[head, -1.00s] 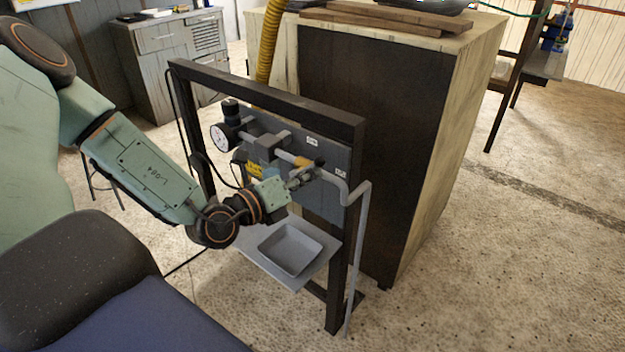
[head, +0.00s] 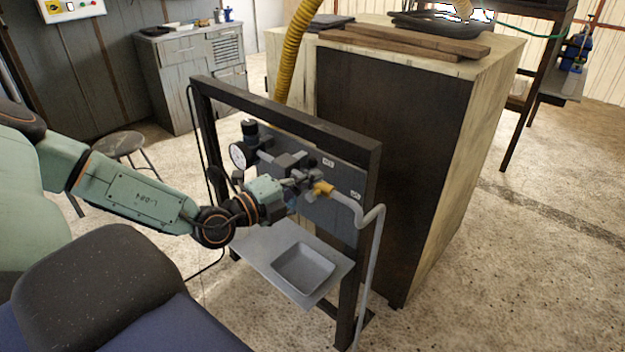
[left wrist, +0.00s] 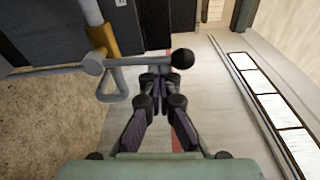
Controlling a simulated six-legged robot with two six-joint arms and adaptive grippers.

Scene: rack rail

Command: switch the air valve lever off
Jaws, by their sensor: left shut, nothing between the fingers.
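The air valve has a brass-coloured body (head: 322,188) on a grey pipe, on the panel in the black frame. In the left wrist view the brass body (left wrist: 103,40) is at the upper left. A grey lever (left wrist: 140,61) runs right from its pivot to a black ball knob (left wrist: 183,59), across the line of the brass body. My left gripper (head: 303,181) is just left of the valve in the head view. In the left wrist view its fingertips (left wrist: 158,74) are shut and empty close to the lever near the knob; I cannot tell whether they touch. My right gripper is out of view.
A round gauge (head: 238,155) sits on the pipework at left. A shelf with a grey tray (head: 303,267) is below the valve. The black frame (head: 372,165) surrounds the panel, and a large cabinet (head: 390,150) stands behind. A bent pipe (head: 372,260) runs down at right.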

